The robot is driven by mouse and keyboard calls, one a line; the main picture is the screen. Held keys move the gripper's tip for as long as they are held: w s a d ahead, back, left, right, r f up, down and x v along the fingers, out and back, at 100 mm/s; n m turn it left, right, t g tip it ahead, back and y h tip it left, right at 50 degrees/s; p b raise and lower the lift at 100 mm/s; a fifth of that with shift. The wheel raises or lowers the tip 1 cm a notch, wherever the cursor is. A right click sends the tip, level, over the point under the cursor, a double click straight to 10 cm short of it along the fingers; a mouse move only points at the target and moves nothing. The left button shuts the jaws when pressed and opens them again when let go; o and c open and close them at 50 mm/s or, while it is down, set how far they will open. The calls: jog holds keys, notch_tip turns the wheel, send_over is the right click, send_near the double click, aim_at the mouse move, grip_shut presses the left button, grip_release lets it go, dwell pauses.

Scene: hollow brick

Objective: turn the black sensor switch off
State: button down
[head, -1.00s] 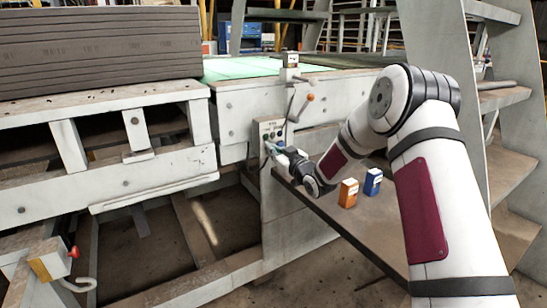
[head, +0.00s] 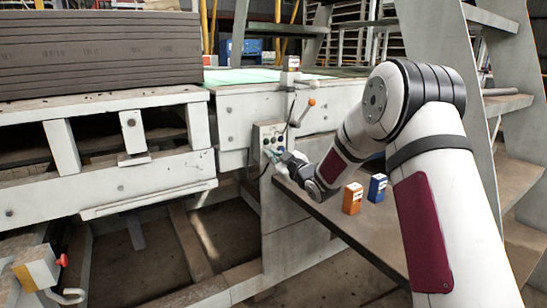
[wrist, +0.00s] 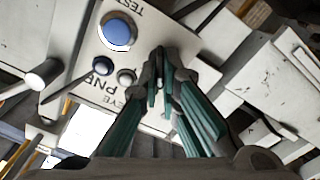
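A pale control panel (head: 268,130) with small dark controls is mounted on the machine's front. In the wrist view the panel (wrist: 150,22) carries a big blue button (wrist: 117,34) and two small dark round controls, one (wrist: 103,67) left of the other (wrist: 126,76). Lettering like "TEST", "PNE" and "EYE" shows in part. I cannot tell which control is the black sensor switch; part of the panel is hidden behind my fingers. My gripper (wrist: 160,62) is at the panel, right of these controls, its fingertips close together. Nothing held is visible. It also shows in the head view (head: 268,153).
An orange box (head: 352,198) and a blue box (head: 377,187) stand on the brown shelf (head: 325,208) beside my arm. Stacked grey slabs (head: 100,50) lie at left; steps (head: 510,105) stand at right.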

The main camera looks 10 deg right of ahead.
jog(key=c, duration=1.8)
grip_release()
jog(key=v, duration=1.2)
jog(key=shift+r, duration=0.1)
